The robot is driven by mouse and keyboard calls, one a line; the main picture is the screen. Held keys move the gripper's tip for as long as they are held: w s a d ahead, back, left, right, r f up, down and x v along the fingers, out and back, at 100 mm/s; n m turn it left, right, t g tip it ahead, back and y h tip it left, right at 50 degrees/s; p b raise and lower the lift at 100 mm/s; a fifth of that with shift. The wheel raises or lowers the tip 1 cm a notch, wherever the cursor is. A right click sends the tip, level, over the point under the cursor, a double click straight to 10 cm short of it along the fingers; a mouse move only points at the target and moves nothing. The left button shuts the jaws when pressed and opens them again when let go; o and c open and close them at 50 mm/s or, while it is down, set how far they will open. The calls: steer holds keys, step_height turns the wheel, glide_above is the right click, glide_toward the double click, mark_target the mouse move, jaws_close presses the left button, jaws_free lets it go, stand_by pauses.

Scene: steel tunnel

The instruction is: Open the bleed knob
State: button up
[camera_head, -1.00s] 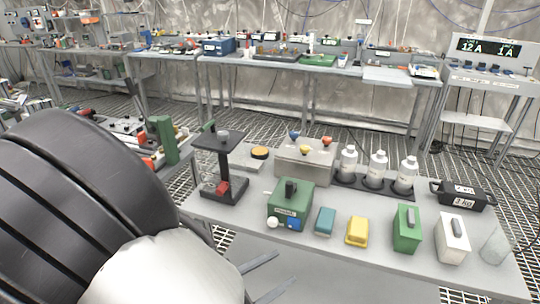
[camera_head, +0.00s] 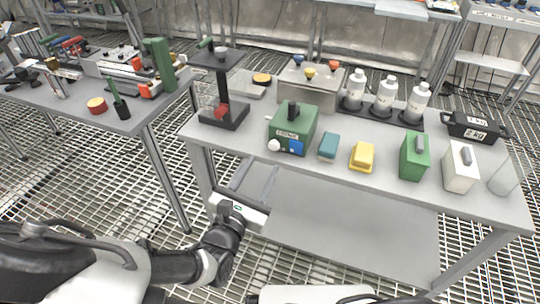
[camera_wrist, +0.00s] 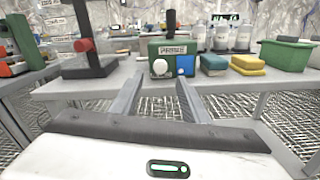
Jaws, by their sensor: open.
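A green box (camera_head: 302,128) with a dark handle on top stands near the left front of the grey table. Its front has a white label, a round white knob (camera_head: 274,145) and a blue square (camera_head: 296,147). My gripper (camera_head: 259,168) is open and empty, in front of the table edge and short of the box. In the wrist view, the white knob (camera_wrist: 160,67) shows between the fingertips (camera_wrist: 160,82), farther off.
A black stand (camera_head: 222,110) is left of the box. Behind is a grey block (camera_head: 308,92) with coloured knobs. A teal block (camera_head: 328,146) and a yellow block (camera_head: 362,156) sit to the right. The table's front edge lies close to my gripper.

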mark_target(273, 147)
steer(key=b+x, duration=0.1)
steer(key=x, duration=0.5)
steer(key=shift+w, duration=0.3)
steer(key=c, duration=1.1)
